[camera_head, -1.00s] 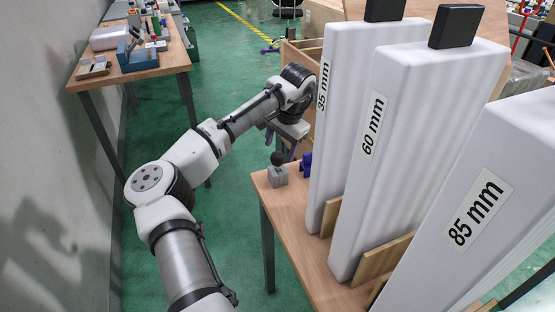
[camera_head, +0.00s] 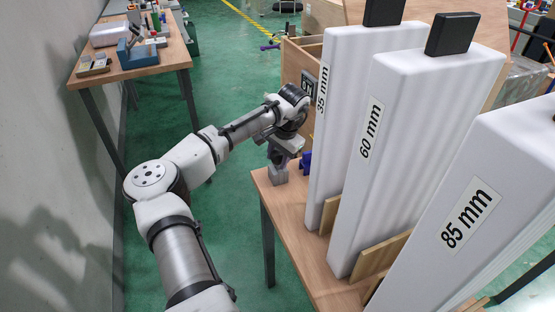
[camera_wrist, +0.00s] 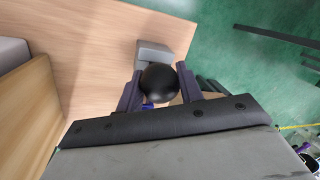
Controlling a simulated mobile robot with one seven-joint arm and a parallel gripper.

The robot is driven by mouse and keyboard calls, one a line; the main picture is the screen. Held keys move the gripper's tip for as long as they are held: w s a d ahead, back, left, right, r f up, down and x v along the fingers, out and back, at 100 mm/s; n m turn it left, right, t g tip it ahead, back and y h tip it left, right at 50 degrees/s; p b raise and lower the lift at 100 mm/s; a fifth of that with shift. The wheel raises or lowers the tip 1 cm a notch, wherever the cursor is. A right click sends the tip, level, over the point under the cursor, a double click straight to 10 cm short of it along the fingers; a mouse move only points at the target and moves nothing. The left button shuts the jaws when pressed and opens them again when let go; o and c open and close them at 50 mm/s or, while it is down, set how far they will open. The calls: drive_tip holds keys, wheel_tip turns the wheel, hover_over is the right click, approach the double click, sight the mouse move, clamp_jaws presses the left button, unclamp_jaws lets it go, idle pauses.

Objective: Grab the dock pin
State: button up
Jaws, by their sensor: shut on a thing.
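The dock pin shows in the wrist view as a round black knob (camera_wrist: 158,82) between my two dark fingers. My gripper (camera_wrist: 159,88) is shut on this knob. The knob is above a grey block (camera_wrist: 150,52) on the wooden table (camera_wrist: 105,50). In the head view my gripper (camera_head: 280,158) is directly over the grey block (camera_head: 279,175) near the table's back left corner, and it hides the knob. The shaft below the knob is hidden, so I cannot tell how deep it sits in the block.
Tall white slabs labelled 35 mm (camera_head: 335,120), 60 mm (camera_head: 405,130) and 85 mm (camera_head: 490,215) stand close on the right. A small blue object (camera_head: 306,162) is beside the block. A second table (camera_head: 90,80) with tools stands at the far left. Green floor lies between.

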drive_tip(key=shift+c, duration=0.7)
drive_tip(key=shift+r, duration=0.1)
